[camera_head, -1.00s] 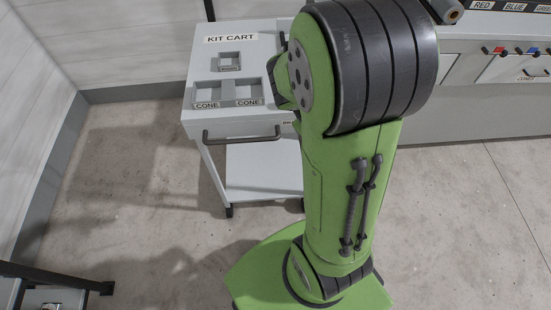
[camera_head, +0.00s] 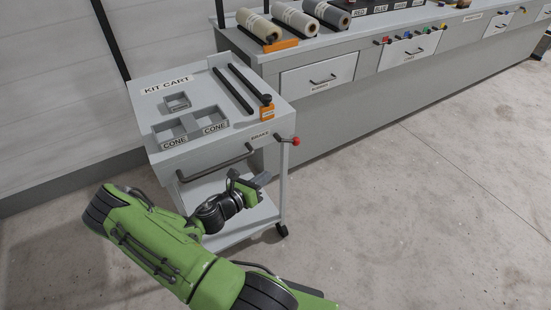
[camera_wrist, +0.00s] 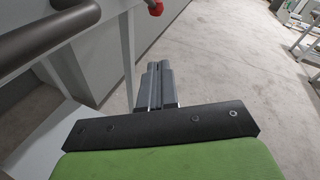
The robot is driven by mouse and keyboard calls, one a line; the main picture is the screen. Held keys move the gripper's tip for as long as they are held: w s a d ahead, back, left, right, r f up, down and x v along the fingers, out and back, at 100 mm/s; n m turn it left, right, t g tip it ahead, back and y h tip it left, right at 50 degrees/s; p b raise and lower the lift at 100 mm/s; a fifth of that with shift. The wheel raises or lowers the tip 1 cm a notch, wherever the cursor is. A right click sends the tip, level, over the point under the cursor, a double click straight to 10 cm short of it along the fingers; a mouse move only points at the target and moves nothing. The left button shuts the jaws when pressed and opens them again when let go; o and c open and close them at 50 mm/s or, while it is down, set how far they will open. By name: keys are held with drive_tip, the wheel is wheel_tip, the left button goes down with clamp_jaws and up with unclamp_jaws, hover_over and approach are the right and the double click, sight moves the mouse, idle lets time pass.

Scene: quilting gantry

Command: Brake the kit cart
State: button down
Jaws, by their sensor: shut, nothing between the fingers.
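The grey kit cart (camera_head: 205,91) stands at the left end of a long bench, with its "KIT CART" label on top. A brake lever with a red knob (camera_head: 295,141) sticks out at the cart's right front corner, by the "BRAKE" label (camera_head: 259,135). The red knob also shows at the top of the wrist view (camera_wrist: 155,7). My gripper (camera_head: 266,178) is shut and empty, in front of the cart, below the brake lever and apart from it. In the wrist view its closed fingers (camera_wrist: 157,70) point toward the floor beyond the cart.
The cart's dark front handle (camera_head: 216,165) is close to my gripper and fills the wrist view's upper left. Two cone trays (camera_head: 190,122) and dark rods lie on the cart. The bench (camera_head: 350,80) carries rolls and drawers. Floor to the right is clear.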

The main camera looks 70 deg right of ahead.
drive_tip(key=r+b+x, duration=0.2)
drive_tip(key=b+x, duration=0.1)
drive_tip(key=x, duration=1)
drive_tip(key=shift+w+d+r+b, duration=0.3)
